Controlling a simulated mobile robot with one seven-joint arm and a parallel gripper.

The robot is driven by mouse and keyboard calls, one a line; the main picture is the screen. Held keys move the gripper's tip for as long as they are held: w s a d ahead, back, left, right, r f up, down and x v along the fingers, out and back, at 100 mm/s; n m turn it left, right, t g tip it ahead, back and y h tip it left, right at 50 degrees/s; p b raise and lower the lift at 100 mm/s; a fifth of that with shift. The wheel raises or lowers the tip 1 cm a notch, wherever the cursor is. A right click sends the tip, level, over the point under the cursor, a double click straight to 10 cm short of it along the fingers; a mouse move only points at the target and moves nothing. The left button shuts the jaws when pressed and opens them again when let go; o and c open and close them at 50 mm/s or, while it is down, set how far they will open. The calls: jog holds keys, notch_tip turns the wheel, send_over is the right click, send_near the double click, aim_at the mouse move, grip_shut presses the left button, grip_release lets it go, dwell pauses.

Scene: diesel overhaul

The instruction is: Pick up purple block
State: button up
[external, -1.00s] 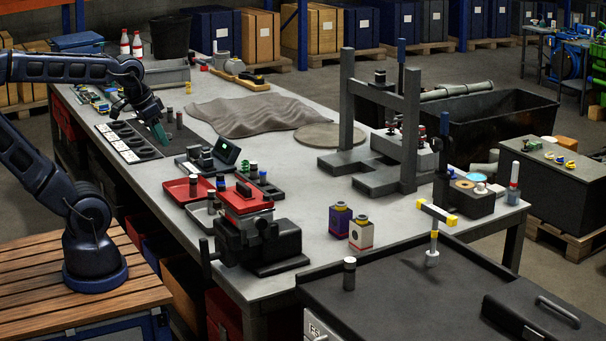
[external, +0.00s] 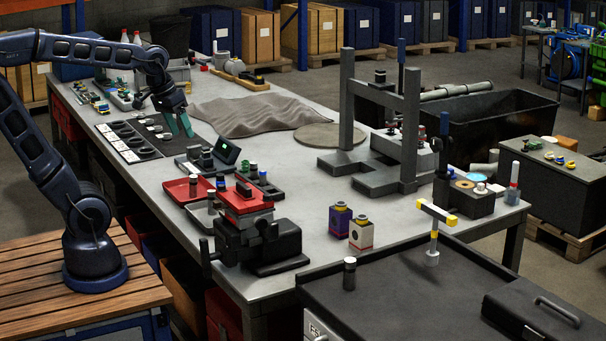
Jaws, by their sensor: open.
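The purple block (external: 340,220) looks like a small squarish container with a yellow top. It stands upright on the grey workbench (external: 310,190), right of the red-topped vise. A similar white container (external: 361,234) with a yellow top stands close beside it, to the front right. My gripper (external: 181,135) is far to the left of the purple block, near the bench's far left part. Its two teal fingers point down, apart, with nothing seen between them. It hangs near the dark mat; its exact height cannot be told.
The vise (external: 258,240) stands left of the purple block. A grey press frame (external: 410,130) rises behind the block. A crumpled cloth (external: 245,115) covers part of the bench.

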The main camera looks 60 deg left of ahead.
jog(key=w+d+n+g+h, duration=0.1)
jog(key=w+d+n+h, duration=0.2)
jog(key=w, duration=0.8)
jog(key=n+g+h, duration=0.2)
jog(key=n+g, duration=0.1)
jog(key=n, duration=1)
send_over(343, 216)
jog(key=w+a, duration=0.2)
jog(key=a, duration=0.6)
notch_tip(343, 216, down, 21)
jog(key=x, duration=1)
jog(key=shift+s+d, duration=0.25)
jog(key=shift+d, duration=0.2)
jog(key=c, duration=1.4)
